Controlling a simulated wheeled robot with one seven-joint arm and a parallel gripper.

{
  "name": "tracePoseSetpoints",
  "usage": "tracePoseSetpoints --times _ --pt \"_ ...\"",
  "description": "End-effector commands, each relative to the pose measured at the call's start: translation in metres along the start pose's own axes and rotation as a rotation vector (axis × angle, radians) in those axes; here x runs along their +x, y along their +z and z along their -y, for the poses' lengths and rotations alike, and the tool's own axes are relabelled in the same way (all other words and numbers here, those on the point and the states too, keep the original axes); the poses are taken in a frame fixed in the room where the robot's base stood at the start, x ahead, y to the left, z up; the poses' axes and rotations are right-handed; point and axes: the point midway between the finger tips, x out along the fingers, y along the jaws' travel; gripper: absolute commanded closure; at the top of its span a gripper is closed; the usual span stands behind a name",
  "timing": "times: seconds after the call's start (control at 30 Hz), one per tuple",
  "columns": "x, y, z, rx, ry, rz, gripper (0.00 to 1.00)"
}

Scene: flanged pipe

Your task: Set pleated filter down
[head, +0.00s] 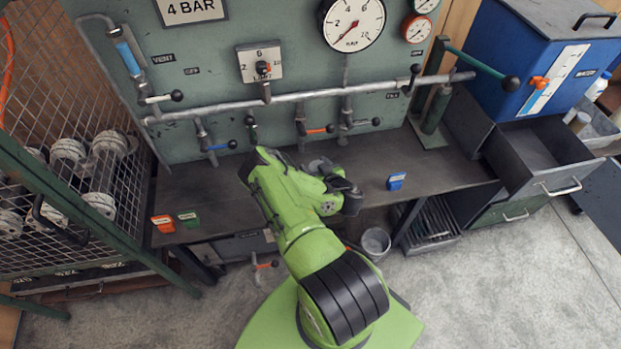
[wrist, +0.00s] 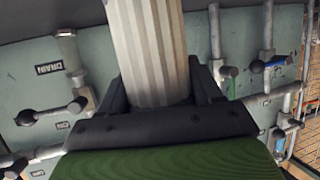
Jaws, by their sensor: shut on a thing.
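The pleated filter (wrist: 150,45) is a pale, ribbed cylinder in the wrist view. My gripper (wrist: 157,88) is shut on it, with one dark finger on each side. The filter's far end runs out of the top of that view. In the head view my green arm reaches over the front of the dark workbench (head: 440,172). The filter cannot be made out clearly there, and my arm hides part of the bench.
The green panel (head: 215,120) behind the bench carries pipes (head: 310,95) and several valve handles. Small orange (head: 163,223), green (head: 189,219) and blue (head: 396,181) blocks lie on the bench. An open drawer (head: 545,160) juts out at right; a wire cage (head: 75,110) stands left.

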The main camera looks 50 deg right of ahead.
Motion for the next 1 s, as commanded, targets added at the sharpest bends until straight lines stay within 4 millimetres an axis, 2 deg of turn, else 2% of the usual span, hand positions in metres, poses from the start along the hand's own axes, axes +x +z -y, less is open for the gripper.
tracePoseSetpoints --times 0.1,0.17,0.47,0.5,0.63,0.67,0.93,1.0 --pt "0.009 0.022 0.000 0.001 0.000 -0.001 0.70" --pt "0.013 0.030 0.000 0.000 -0.001 -0.001 0.70" --pt "0.013 0.030 0.000 0.000 0.001 -0.001 0.70" --pt "0.013 0.031 0.000 0.000 0.001 -0.001 0.33" --pt "0.013 0.030 0.000 0.000 0.001 -0.001 0.13" --pt "0.013 0.030 0.000 0.000 0.001 -0.001 0.11" --pt "0.012 0.029 0.000 0.000 0.001 -0.001 0.11" --pt "0.006 0.027 -0.001 0.002 0.003 0.001 0.11"
